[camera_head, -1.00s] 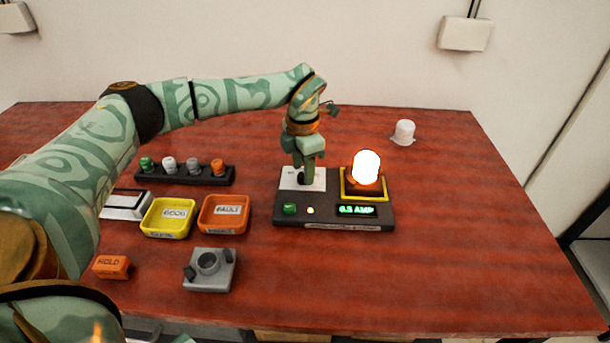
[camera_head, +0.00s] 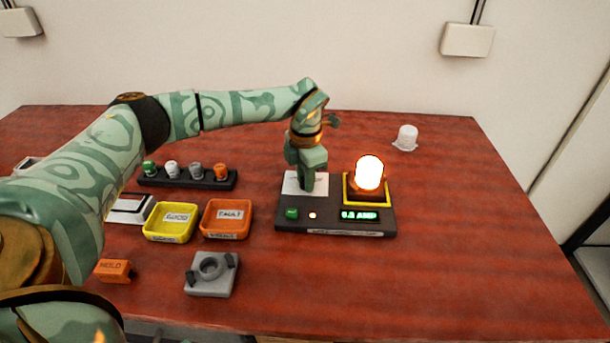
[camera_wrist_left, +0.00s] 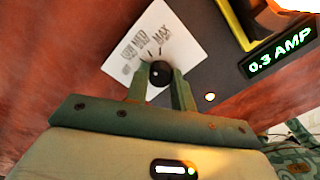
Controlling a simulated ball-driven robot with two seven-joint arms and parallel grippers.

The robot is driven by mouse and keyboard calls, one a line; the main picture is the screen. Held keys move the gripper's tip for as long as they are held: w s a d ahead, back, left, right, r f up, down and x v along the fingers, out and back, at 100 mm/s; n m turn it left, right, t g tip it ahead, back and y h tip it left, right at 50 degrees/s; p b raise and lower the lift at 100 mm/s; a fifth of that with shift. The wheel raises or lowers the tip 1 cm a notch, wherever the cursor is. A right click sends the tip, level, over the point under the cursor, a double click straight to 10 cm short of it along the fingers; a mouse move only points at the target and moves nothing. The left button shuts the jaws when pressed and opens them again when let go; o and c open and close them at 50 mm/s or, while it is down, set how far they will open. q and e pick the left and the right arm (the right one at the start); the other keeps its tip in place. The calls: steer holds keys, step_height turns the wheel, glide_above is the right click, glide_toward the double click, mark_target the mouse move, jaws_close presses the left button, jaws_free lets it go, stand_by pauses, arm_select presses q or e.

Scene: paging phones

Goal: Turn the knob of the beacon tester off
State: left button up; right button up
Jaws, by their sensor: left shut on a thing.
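The beacon tester (camera_head: 290,226) is a dark box on the red table, with a white dial plate (camera_head: 290,184), a glowing orange-white beacon (camera_head: 369,172) in a yellow-edged socket and a green display (camera_head: 360,216). In the left wrist view the display (camera_wrist_left: 281,52) reads 0.3 AMP. My left gripper (camera_head: 307,187) points down over the dial plate. Its fingers are shut on the black knob (camera_wrist_left: 160,73), one on each side. The plate's markings include MED and MAX; where the knob points is hard to tell. My right gripper is not in view.
A green button (camera_head: 292,214) and a small lit lamp (camera_head: 312,215) are on the tester's front. Yellow (camera_head: 171,223) and orange (camera_head: 226,219) trays, a bulb rack (camera_head: 187,178) and a grey fixture (camera_head: 211,273) lie left. A white cap (camera_head: 406,138) stands back right. The right table area is clear.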

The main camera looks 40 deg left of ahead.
arm_select(q)
steer(key=shift+r+n+p, duration=0.3)
steer(key=shift+n+p, duration=0.2)
steer(key=shift+p, duration=0.15)
steer(key=n+p, duration=0.6)
steer(key=shift+w+f+n+p, duration=0.1)
steer(key=shift+f+n+p, duration=0.05)
steer(key=shift+n+p, duration=1.9)
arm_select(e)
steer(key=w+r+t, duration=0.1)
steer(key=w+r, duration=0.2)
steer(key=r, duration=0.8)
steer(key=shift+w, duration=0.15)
arm_select(q)
steer(key=shift+n, duration=0.35)
steer(key=o, duration=1)
step_height(320, 180, up, 16)
steer(key=p, duration=0.3)
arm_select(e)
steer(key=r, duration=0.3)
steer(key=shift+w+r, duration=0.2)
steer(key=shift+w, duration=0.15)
